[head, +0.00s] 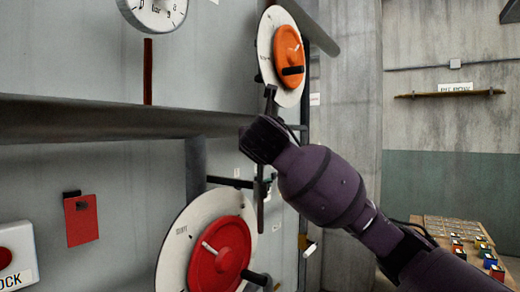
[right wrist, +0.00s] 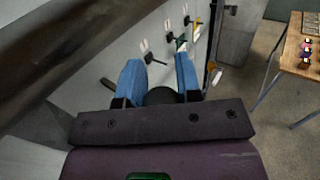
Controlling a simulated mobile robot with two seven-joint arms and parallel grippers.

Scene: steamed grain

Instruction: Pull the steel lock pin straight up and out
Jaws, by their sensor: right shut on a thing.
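My right gripper (head: 264,138) reaches in from the right, in front of the wall panel, between an orange dial above and a red dial below. In the right wrist view (right wrist: 160,78) its blue fingers stand on either side of a dark round thing (right wrist: 160,96). I take this to be the lock pin, but its steel shaft cannot be made out. In the head view my gripper hides what it holds. A thin dark upright bar (head: 261,195) with a crosspiece shows just below it. My left gripper is in neither view.
The orange dial (head: 289,55) and red dial (head: 220,248) have protruding handles. A thick ledge (head: 100,117) crosses the panel at left. A red tag (head: 81,220) hangs below it. A table (head: 450,228) with small coloured items stands at lower right.

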